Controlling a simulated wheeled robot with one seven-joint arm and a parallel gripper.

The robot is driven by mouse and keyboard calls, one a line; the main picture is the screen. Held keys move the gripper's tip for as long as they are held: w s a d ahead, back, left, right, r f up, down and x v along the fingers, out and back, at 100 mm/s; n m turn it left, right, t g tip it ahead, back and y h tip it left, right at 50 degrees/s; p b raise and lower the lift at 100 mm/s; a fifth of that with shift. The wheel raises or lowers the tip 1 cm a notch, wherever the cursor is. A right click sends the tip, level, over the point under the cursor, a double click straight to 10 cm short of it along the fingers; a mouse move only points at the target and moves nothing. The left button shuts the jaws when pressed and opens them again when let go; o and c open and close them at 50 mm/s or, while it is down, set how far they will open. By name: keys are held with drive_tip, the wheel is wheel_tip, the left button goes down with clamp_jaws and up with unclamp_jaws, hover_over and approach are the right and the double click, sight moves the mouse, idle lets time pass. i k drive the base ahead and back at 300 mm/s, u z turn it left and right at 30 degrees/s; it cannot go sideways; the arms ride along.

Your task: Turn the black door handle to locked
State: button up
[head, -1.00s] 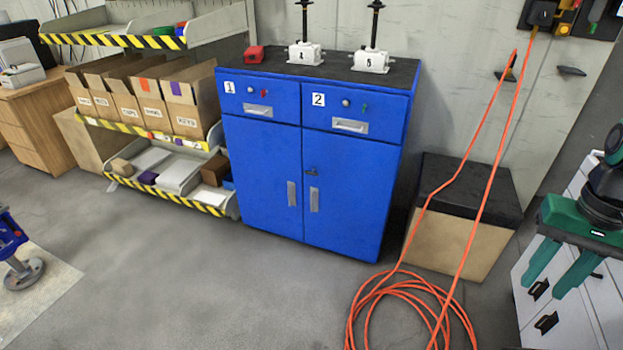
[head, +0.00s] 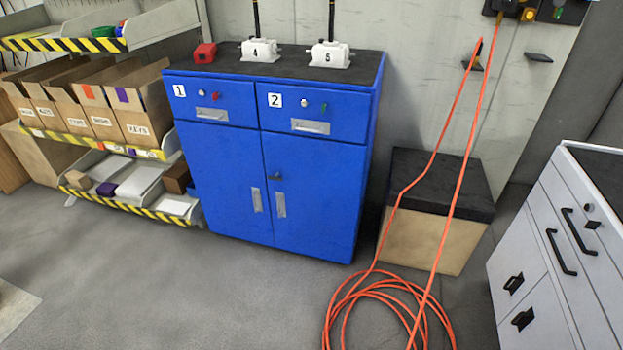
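The blue cabinet (head: 222,190) stands against the wall, with two drawers labelled 1 and 2 above two closed doors. A small black door handle (head: 274,177) sits near the top of the right door, by the seam between the doors. It looks roughly horizontal, but it is too small to tell its exact setting. Two pale pull handles (head: 281,204) lie below it. My gripper is not in view.
Orange hose (head: 385,290) lies coiled on the floor right of the cabinet and runs up the wall. A black-topped box (head: 430,240) stands behind it. White drawers (head: 560,250) are at right, shelves with boxes at left. Floor before the cabinet is clear.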

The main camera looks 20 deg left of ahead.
sight(275, 178)
drive_tip(key=z, duration=0.05)
drive_tip(key=k, duration=1.65)
drive_tip(key=u, duration=1.25)
drive_tip(key=i, duration=1.7)
